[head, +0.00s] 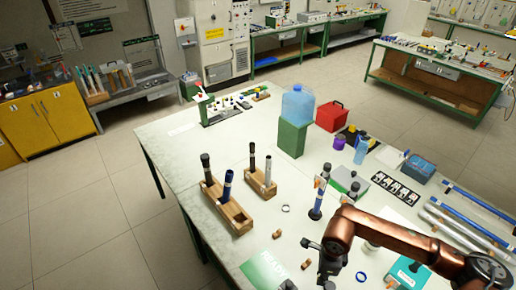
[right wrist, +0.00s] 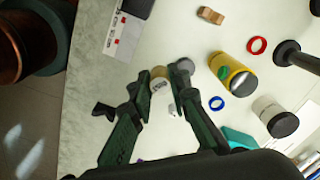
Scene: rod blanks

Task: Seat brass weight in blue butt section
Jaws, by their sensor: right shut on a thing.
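My right gripper (head: 326,268) is low over the front of the table in the head view. In the right wrist view, its dark green fingers (right wrist: 168,88) are closed around a small tan-and-grey piece (right wrist: 159,75), apparently the brass weight. A grey round piece (right wrist: 185,66) shows at the right fingertip; I cannot tell what it is. A blue section (head: 227,186), apparently the blue butt section, stands upright in the left wooden stand (head: 238,219). Another slim piece with a blue lower part (head: 317,206) stands upright to its right. My left gripper is not in view.
A second wooden stand (head: 262,191) holds dark and white rods. A green block with a water jug (head: 297,104) stands behind. The right wrist view shows a yellow cylinder (right wrist: 237,78), red ring (right wrist: 257,45), blue ring (right wrist: 216,103) and wooden piece (right wrist: 210,15).

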